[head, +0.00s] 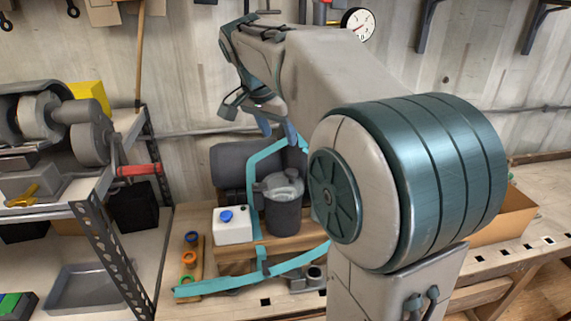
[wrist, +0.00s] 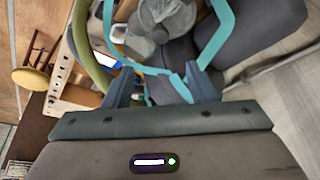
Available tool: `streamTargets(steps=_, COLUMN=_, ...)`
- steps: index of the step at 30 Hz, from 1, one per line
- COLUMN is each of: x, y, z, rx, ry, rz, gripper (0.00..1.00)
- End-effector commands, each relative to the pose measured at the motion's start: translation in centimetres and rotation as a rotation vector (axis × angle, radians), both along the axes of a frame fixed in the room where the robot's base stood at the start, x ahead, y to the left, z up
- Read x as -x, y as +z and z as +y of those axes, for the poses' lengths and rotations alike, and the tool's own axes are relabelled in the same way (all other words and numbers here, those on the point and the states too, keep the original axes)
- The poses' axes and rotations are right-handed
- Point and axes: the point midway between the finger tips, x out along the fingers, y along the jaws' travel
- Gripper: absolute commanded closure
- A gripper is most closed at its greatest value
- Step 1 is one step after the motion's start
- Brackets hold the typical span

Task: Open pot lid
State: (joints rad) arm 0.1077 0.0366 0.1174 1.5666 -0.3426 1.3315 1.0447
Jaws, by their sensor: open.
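The dark grey pot (head: 283,217) stands upright on the wooden bench in the head view. Its lighter grey lid (head: 278,184) sits on top, with a raised part on it. The lid also shows at the top of the wrist view (wrist: 163,14), cut off by the frame edge. My gripper (head: 278,128) is above the pot and apart from the lid. In the wrist view its two blue fingers (wrist: 160,86) are spread with nothing gripped between them. A teal band crosses the view near the fingers; I cannot tell whether it touches them.
A white container with a blue cap (head: 233,226) stands left of the pot. A large dark grey cylinder (head: 228,165) lies behind it. Teal bands (head: 253,190) surround the pot area. A metal shelf (head: 105,190) stands left, and a cardboard box (head: 505,215) right.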

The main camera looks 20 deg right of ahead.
Motion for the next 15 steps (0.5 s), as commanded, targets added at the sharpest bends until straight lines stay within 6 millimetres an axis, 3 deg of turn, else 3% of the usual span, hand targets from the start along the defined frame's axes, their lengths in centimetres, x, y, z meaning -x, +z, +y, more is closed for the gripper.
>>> streamTargets(steps=15, x=-2.0, y=-9.2, z=-3.2, rx=-0.001, ry=0.001, rz=0.004, gripper=0.49)
